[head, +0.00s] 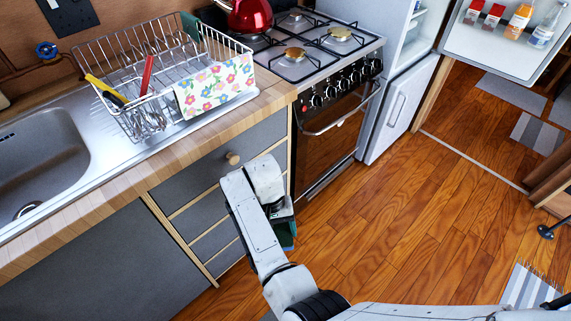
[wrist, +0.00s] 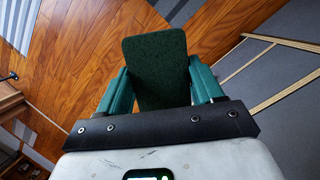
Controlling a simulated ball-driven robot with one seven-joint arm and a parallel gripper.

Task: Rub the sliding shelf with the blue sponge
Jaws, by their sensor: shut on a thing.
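My gripper (wrist: 161,84) is shut on a dark green sponge (wrist: 155,62), which sits between its two teal fingers in the wrist view. The sponge looks green rather than blue here. In the head view my arm hides most of the gripper, and a dark green part (head: 288,238) shows below the wrist. The gripper hangs over the floor, in front of the grey drawers (head: 200,213) under the counter. The sponge appears clear of any surface. No piece in view is clearly the sliding shelf.
A dish rack (head: 165,75) with a flowered cloth stands on the counter beside the sink (head: 40,155). The stove (head: 335,110) and an open fridge (head: 400,105) are to the right. The fridge door (head: 505,45) holds bottles. The wooden floor (head: 400,215) is mostly clear.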

